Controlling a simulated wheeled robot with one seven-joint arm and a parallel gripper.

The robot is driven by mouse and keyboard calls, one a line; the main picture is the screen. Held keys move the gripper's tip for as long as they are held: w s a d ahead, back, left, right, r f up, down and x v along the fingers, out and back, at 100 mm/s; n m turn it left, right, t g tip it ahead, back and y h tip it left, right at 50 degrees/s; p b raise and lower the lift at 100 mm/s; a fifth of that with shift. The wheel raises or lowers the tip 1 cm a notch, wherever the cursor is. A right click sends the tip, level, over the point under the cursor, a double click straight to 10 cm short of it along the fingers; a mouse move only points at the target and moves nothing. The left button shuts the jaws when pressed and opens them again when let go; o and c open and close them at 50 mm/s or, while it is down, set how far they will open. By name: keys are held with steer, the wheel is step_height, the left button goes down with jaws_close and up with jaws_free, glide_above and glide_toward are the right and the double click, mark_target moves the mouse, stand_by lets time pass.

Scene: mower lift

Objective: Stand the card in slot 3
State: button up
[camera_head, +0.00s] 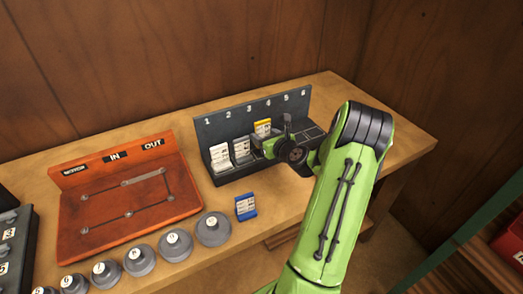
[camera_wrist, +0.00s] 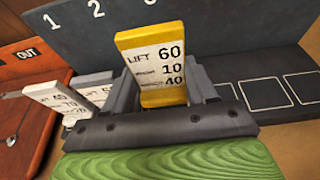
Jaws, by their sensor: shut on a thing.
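A yellow-framed card (camera_wrist: 152,52) with a white face reads LIFT 60, with 10 and 40 below. My gripper (camera_wrist: 163,80) is shut on it, one finger at each side, and the card stands about upright. In the head view the card (camera_head: 262,126) is at the rack (camera_head: 205,134), in front of the back panel near number 3. My gripper (camera_head: 266,140) partly hides it there. The card's lower edge is hidden, so I cannot tell whether it touches the slot.
White cards stand in slot 1 (camera_head: 219,158) and slot 2 (camera_head: 241,150), close left of my gripper. Outlined places to the right (camera_wrist: 263,95) are empty. Grey weights (camera_head: 213,230) and an orange board (camera_head: 120,205) lie left.

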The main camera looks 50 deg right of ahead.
step_height(320, 180, down, 4)
steer(key=shift+b, duration=0.7)
steer(key=shift+r, duration=0.1)
steer(key=o, duration=0.8)
